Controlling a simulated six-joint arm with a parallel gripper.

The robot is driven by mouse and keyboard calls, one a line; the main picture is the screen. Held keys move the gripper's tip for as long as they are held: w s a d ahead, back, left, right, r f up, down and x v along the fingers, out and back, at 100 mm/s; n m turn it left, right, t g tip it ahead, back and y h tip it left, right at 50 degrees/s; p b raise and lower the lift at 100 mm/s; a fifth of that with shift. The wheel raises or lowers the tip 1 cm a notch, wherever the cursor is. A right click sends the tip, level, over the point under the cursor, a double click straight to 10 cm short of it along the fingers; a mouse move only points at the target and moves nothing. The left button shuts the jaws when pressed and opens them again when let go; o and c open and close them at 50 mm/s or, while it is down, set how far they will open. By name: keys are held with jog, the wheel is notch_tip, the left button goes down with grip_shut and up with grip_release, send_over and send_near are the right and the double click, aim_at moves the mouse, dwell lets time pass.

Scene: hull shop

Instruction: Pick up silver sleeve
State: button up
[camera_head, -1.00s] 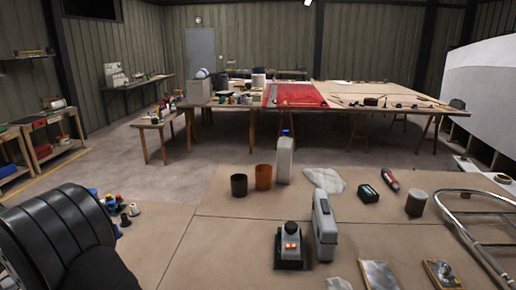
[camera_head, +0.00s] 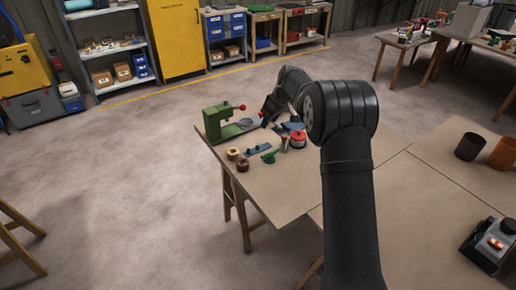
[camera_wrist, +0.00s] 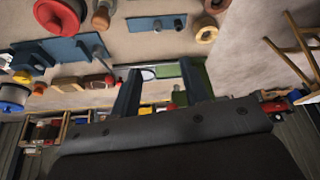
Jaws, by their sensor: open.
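My gripper (camera_wrist: 160,80) is open, with its two dark fingers apart and nothing held between them in the wrist view. In the head view its wrist end (camera_head: 275,105) is over the far part of the cluttered table corner, partly behind my own arm. I cannot tell the silver sleeve for certain. A small pale cylinder (camera_head: 284,144) stands beside a red round part (camera_head: 298,140) in the head view, and a similar pale piece (camera_wrist: 101,15) shows in the wrist view; its metal finish is unclear.
A green clamp-like tool (camera_head: 222,121) stands at the table's left corner. Brown rings (camera_head: 242,165), a blue plate (camera_head: 258,151) and a green piece (camera_head: 270,156) lie close together. Two cups (camera_head: 469,147) stand at right. The near tabletop is bare.

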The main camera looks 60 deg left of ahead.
send_over(258, 146)
jog(key=d, duration=0.2)
notch_tip(258, 146, down, 11)
jog(key=shift+d+f, duration=0.15)
jog(key=shift+w+x, duration=0.2)
jog(key=shift+x, duration=2.35)
grip_shut()
